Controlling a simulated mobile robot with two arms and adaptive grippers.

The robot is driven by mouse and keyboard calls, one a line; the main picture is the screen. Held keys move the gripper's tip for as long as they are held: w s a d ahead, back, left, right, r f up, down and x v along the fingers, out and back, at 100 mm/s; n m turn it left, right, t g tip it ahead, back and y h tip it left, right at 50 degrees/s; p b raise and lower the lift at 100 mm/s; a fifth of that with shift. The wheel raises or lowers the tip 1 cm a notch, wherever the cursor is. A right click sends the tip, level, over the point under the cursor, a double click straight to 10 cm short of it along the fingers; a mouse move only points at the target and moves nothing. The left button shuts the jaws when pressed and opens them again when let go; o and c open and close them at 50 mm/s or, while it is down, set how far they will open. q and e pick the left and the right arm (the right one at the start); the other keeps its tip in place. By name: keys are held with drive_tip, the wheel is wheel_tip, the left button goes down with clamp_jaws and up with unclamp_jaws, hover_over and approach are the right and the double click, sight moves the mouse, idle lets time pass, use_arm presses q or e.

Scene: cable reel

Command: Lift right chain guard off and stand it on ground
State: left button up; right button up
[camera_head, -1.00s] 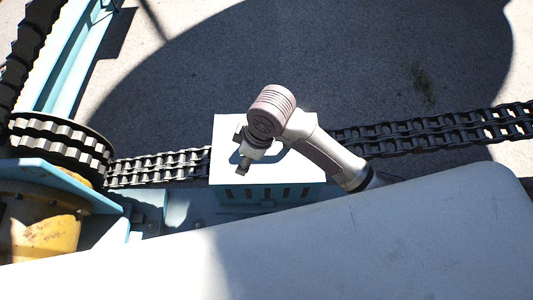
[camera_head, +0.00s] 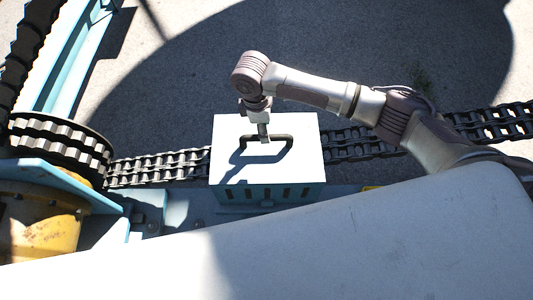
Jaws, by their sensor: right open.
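The right chain guard (camera_head: 305,165) is a pale blue-white box with slots along its near side. It sits over the chain in the middle of the camera_head view. A black bar handle (camera_head: 283,150) stands on its top. My right gripper (camera_head: 264,138) points down over the top, at the far side of the handle's middle. It is open; its fingertips are small here, and I cannot tell whether they touch the handle. My left gripper is not in view.
The black chain (camera_head: 165,168) runs left to a toothed sprocket (camera_head: 60,145) and on to the right. A yellow motor housing (camera_head: 40,225) is at the lower left. Open grey ground (camera_head: 380,60) lies beyond the chain. My own white body fills the bottom.

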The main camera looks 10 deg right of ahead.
sight(266, 156)
drive_tip(key=shift+w+d+f, duration=0.1)
drive_tip(key=shift+d+f, duration=0.1)
drive_tip(key=shift+f, duration=1.3)
drive_tip(key=shift+d+f, duration=0.15)
drive_tip(key=shift+f, duration=1.3)
clamp_jaws()
drive_tip(key=shift+w+r, duration=0.1)
